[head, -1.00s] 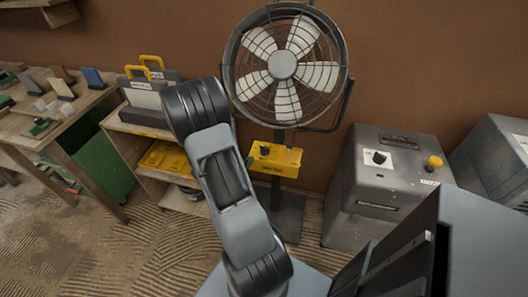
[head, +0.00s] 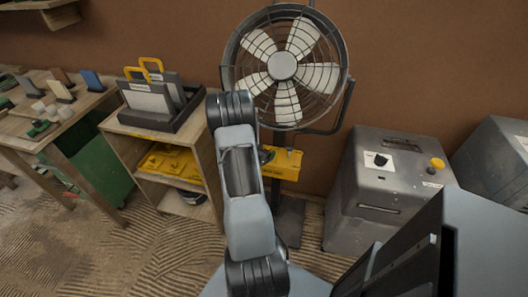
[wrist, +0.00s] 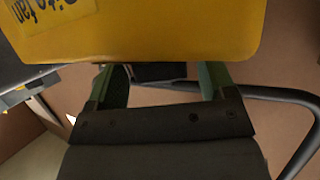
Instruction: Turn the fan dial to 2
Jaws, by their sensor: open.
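The fan (head: 283,66) stands against the brown wall in the head view. Its yellow control box (head: 287,165) is on the post below the cage, and my arm hides the box's left part. Something dark and green shows at the arm's edge there; I cannot tell whether it is the dial or a fingertip. In the wrist view the yellow box (wrist: 170,35) fills the top, with an upside-down "Site fan" label. My gripper (wrist: 161,80) is open, its two green-lined fingers apart, their ends hidden at the box's edge. A dark shape between them is unclear. The dial's setting cannot be read.
A grey machine (head: 388,185) with a black knob and a yellow button stands right of the fan. A wooden shelf (head: 170,150) with a dark tray and yellow-handled items is on the left. A workbench (head: 50,125) is farther left. A dark tube curves at right in the wrist view.

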